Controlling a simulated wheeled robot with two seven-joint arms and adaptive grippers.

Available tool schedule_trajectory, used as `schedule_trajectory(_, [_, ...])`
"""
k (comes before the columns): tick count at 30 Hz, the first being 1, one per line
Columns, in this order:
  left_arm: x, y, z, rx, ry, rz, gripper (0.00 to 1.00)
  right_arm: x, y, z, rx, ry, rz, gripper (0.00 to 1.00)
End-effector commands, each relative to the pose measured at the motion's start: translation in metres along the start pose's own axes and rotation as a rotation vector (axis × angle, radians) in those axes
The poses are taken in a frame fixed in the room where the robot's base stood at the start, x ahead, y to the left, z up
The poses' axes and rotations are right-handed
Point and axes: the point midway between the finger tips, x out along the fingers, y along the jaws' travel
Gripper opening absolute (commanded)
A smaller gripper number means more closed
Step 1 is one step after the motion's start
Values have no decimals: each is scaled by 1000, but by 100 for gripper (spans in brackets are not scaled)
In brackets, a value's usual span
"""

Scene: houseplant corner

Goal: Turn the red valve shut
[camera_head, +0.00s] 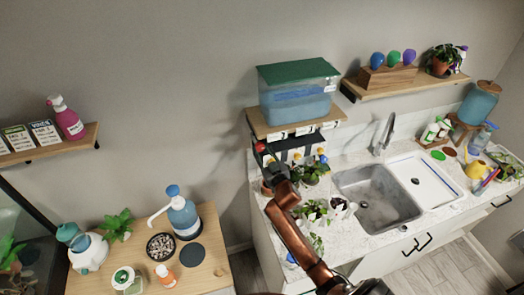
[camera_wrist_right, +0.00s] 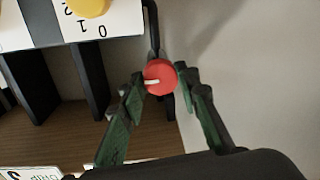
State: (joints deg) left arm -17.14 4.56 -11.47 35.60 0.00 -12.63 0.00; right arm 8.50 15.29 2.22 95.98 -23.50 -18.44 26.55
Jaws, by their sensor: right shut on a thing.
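The red valve (camera_head: 260,146) is a small round knob at the left end of the row under the water tank (camera_head: 297,103). In the right wrist view the red valve (camera_wrist_right: 161,78) has a white mark pointing left. My right gripper (camera_head: 266,161) reaches up to it from below. Its two green-lined fingers stand on either side of the knob, with the tips closed on it in the right wrist view (camera_wrist_right: 161,86). The stem behind the knob is mostly hidden. My left gripper is in neither view.
A yellow knob (camera_wrist_right: 88,6) sits beside the red one on a white plate with upside-down digits. More coloured knobs line the tank's shelf (camera_head: 260,127). Potted plants (camera_head: 313,171) stand on the counter below, left of the sink (camera_head: 376,197). Bare wall lies left of the valve.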

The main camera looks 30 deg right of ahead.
Motion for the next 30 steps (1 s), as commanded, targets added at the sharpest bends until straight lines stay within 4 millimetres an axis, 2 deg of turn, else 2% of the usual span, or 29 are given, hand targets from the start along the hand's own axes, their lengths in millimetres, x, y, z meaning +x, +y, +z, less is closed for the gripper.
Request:
schedule_trajectory(8, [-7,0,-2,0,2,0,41,0,1,-1,-167,-13,-1,5])
schedule_trajectory(30, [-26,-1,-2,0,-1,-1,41,0,0,-3,-862,-60,-9,5])
